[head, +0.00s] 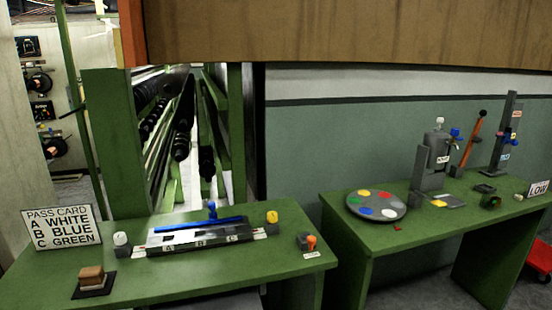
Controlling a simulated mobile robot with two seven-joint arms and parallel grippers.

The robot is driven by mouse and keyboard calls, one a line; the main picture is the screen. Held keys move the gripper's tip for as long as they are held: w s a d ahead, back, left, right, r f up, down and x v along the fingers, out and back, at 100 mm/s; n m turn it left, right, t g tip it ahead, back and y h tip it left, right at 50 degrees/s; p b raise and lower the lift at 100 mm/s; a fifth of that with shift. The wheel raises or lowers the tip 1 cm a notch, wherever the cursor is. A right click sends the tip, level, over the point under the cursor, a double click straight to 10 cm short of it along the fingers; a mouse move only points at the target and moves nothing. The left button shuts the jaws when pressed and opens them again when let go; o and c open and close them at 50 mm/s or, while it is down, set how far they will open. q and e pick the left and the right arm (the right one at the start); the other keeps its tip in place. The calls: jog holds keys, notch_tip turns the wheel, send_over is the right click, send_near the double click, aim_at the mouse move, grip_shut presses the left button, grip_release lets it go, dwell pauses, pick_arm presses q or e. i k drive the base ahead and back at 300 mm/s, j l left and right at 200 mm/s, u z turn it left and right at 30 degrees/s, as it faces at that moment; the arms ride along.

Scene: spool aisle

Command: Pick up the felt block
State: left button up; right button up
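A small brown block with a paler lower part, which looks like the felt block (91,276), sits on a dark square pad (103,288). It is near the front left of the left green table (210,285). Neither of my grippers shows in the head view, and nothing visible touches the block.
A pass card sign (61,227) stands behind the block. A grey tray with slots (180,240) and a blue bar (200,224) is right of it, between white (121,240) and yellow (272,218) knobs. The right table holds a colored-dot disc (376,206).

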aim_at(90, 278)
jog(key=u, duration=1.25)
